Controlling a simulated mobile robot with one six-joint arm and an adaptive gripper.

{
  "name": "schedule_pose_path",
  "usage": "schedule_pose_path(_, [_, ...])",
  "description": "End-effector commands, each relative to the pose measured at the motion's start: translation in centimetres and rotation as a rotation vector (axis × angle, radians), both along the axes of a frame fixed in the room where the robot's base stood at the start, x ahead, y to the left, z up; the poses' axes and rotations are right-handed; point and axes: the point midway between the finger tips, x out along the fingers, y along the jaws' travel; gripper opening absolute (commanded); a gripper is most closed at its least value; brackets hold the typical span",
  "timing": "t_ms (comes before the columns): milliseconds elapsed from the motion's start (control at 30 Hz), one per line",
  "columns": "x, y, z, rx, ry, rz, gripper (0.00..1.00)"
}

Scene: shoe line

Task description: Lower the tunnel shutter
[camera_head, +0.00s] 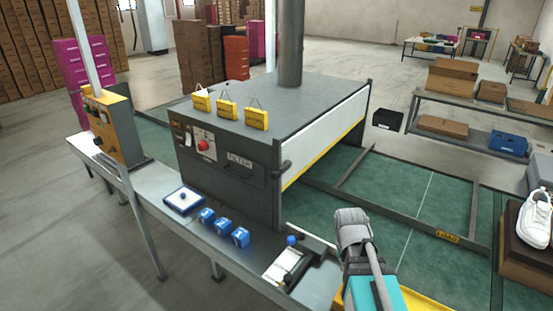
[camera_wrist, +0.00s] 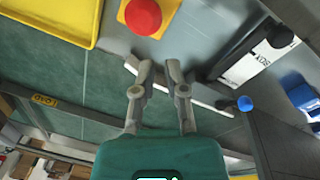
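The tunnel (camera_head: 235,165) is a dark grey box on the bench, marked FILTER on its front. A white panel with a yellow lower edge, which looks like the shutter (camera_head: 328,133), covers much of its right side. A small dark handle (camera_head: 285,167) sits at the near corner. A lever with a blue knob (camera_head: 291,241) stands on the bench in front; the knob also shows in the wrist view (camera_wrist: 245,103). My gripper (camera_head: 350,213) is right of the blue knob, apart from it. In the wrist view its fingers (camera_wrist: 160,66) are empty with a gap between them.
A red button (camera_wrist: 143,15) on a yellow base and a yellow tray (camera_wrist: 45,22) lie near my gripper. Blue blocks (camera_head: 222,227) and a pad (camera_head: 183,201) stand on the bench. Yellow tags (camera_head: 227,109) sit on the tunnel. A white shoe (camera_head: 535,220) is at right.

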Motion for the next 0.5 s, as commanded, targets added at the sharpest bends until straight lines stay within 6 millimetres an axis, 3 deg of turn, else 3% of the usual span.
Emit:
schedule_pose_path(33, [1.4,0.9,1.7,-0.025,-0.011,0.001,0.0])
schedule_pose_path(267, [6.0,5.2,6.4,-0.159,-0.09,-0.01,0.0])
schedule_pose_path(500, [10.5,10.9,11.6,-0.281,-0.21,-0.016,0.0])
